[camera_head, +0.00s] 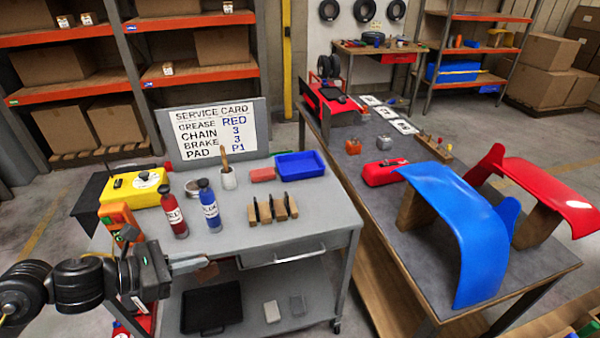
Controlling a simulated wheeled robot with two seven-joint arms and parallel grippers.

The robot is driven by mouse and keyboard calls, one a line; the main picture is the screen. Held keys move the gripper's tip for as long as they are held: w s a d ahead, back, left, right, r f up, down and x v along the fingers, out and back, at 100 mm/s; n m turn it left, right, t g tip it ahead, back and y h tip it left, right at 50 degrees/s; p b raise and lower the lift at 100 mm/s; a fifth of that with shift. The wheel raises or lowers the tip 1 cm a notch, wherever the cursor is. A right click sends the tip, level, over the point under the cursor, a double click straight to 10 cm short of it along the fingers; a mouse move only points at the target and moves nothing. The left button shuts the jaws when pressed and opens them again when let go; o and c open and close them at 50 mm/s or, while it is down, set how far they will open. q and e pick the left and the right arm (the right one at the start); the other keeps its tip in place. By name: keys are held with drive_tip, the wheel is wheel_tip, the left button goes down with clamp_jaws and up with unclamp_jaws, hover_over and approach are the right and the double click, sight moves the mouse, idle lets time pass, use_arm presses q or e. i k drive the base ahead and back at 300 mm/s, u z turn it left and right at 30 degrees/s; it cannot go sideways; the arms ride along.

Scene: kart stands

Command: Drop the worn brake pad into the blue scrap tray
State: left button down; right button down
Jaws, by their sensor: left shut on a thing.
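My left gripper (200,262) reaches in from the lower left, in front of the near edge of the grey cart (325,215). Its pale fingers are shut on a small brownish piece (208,271), which looks like the worn brake pad; the fingers partly hide it. The blue scrap tray (301,174) lies on the cart's back right corner, well away from the gripper, and looks empty. My right gripper is not in view.
A wooden rack with dark pads (272,209), red bottle (174,212), blue bottle (209,208), brush cup (228,180) and red block (262,175) stand on the cart. A service card (212,132) stands behind. The cart's right front is clear. A bench with blue fender (455,220) stands right.

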sight(295, 169)
drive_tip(key=u, duration=1.4)
drive_tip(key=i, duration=1.3)
drive_tip(key=z, duration=2.9)
